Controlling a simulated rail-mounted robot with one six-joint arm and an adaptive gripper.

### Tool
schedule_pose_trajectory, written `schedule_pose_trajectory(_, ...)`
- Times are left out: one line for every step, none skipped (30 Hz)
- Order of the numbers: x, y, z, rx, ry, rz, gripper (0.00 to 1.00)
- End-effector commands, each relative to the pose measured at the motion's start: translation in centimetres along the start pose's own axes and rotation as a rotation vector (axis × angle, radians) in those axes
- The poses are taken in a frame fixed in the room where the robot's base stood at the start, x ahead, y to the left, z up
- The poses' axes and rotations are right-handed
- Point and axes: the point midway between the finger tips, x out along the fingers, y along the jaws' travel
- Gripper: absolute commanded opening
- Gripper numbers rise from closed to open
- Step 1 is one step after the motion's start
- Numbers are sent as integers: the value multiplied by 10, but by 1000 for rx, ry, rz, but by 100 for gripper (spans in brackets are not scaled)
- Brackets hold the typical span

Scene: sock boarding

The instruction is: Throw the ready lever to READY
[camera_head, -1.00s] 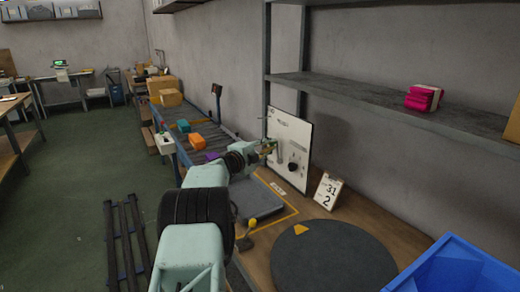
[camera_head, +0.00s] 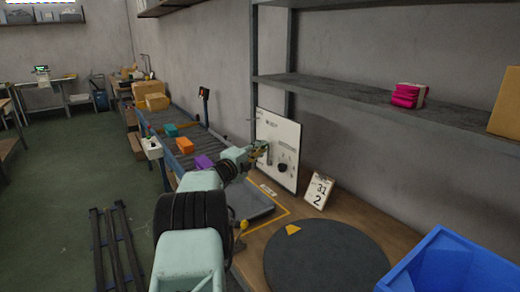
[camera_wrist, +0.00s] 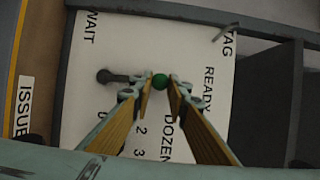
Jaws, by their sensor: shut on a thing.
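The white control panel (camera_head: 290,140) stands upright against the wall at the back of the bench. In the wrist view the panel (camera_wrist: 75,120) fills the middle, with WAIT printed at left and READY (camera_wrist: 208,88) at right. My gripper (camera_head: 264,147) is at the panel's left part. A dark bar with a rounded end (camera_wrist: 104,76) runs from the WAIT side toward the knob. The knob appears nearer READY than WAIT. The fingers hide part of the panel.
A black dial (camera_head: 283,167) is on the panel's lower part. A date card (camera_head: 319,191) stands to its right. A dark round turntable (camera_head: 325,262) and blue bin (camera_head: 450,265) are nearer. A conveyor (camera_head: 200,148) with coloured packs is at left. A shelf (camera_head: 370,95) overhangs the bench.

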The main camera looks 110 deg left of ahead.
Motion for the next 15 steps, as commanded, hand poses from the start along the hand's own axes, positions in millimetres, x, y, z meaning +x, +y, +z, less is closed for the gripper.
schedule_pose_trajectory(-1,2,0,-1,1,2,0)
schedule_pose_trajectory(-1,2,0,-1,1,2,17)
schedule_pose_trajectory(-1,2,0,-1,1,2,20)
schedule_pose_trajectory(0,2,0,-1,1,2,23)
schedule_pose_trajectory(0,2,0,-1,1,2,26)
schedule_pose_trajectory(0,2,0,-1,1,1,29)
schedule_pose_trajectory(0,2,0,-1,1,1,29)
schedule_pose_trajectory(0,1,0,-1,1,1,29)
schedule_pose_trajectory(0,1,0,-1,1,1,29)
schedule_pose_trajectory(0,1,0,-1,1,1,29)
schedule_pose_trajectory(0,1,0,-1,1,1,29)
schedule_pose_trajectory(0,1,0,-1,1,1,29)
schedule_pose_trajectory(0,1,0,-1,1,1,29)
schedule_pose_trajectory(0,1,0,-1,1,1,29)
schedule_pose_trajectory(0,1,0,-1,1,1,29)
